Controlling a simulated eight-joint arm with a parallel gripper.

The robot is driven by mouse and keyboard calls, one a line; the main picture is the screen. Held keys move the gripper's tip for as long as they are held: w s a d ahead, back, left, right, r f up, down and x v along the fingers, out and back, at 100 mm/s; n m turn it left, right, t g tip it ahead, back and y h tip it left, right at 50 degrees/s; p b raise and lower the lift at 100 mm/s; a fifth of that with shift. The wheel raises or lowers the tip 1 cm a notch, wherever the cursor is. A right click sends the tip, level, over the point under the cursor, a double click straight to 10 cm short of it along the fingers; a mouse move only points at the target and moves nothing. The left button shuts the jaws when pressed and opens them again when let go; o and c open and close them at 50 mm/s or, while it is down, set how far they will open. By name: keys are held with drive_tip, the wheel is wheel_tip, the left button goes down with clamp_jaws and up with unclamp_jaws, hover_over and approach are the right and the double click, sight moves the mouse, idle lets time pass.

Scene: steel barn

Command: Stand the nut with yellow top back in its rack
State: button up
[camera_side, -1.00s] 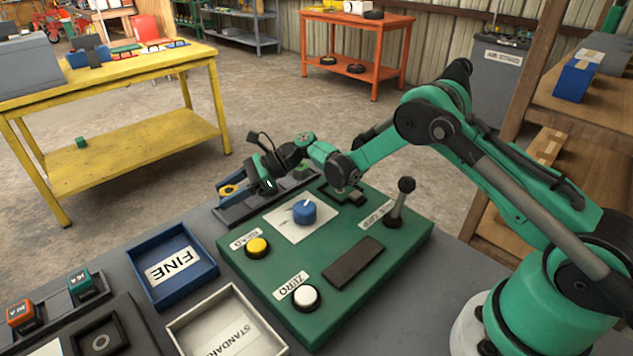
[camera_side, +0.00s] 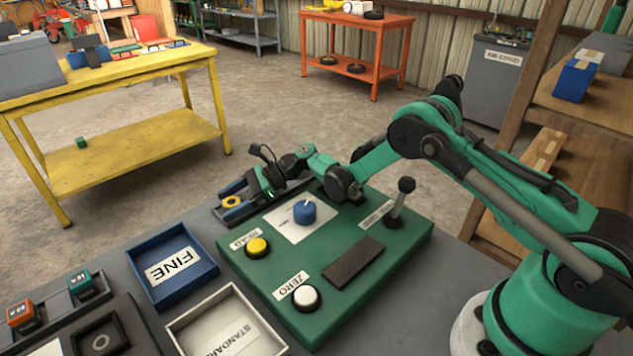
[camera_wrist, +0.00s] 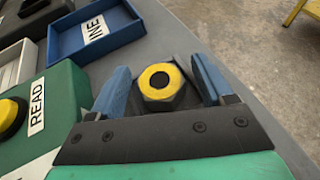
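The nut with the yellow top (camera_wrist: 160,97) stands in the dark rack (camera_side: 228,215) behind the green panel; its yellow ring also shows in the side view (camera_side: 232,201). In the wrist view the nut lies between the two blue fingers of my gripper (camera_wrist: 162,88), with a gap on each side. My gripper (camera_side: 234,196) is open and low at the rack's left end. The nut looks upright, yellow face up. How deep it sits in the rack is hidden by the fingers.
The green panel (camera_side: 340,230) carries a blue knob (camera_side: 304,212), a lever (camera_side: 398,203), a yellow READ button (camera_side: 257,247) and a white ZERO button (camera_side: 306,297). The blue FINE tray (camera_side: 208,280) and white STANDARD tray (camera_side: 275,340) stand in front of the rack.

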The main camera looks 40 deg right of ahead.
drive_tip(key=shift+r, duration=0.5)
drive_tip(key=v, duration=1.2)
drive_tip(key=shift+a+r, duration=0.1)
drive_tip(key=shift+r, duration=0.1)
drive_tip(key=shift+s+r, duration=0.1)
drive_tip(key=shift+r, duration=0.2)
drive_tip(key=s+r+n+t+h, duration=0.1)
drive_tip(key=s+r+n+h, duration=0.2)
drive_tip(key=s+n+h, duration=0.3)
drive_tip(key=s+r+n+t+h, duration=0.1)
drive_tip(key=s+r+n+h, duration=0.3)
drive_tip(key=s+n, duration=0.7)
drive_tip(key=n+h, duration=0.2)
drive_tip(key=n, duration=0.3)
drive_tip(key=shift+s+h, duration=0.3)
drive_tip(key=shift+s, duration=0.1)
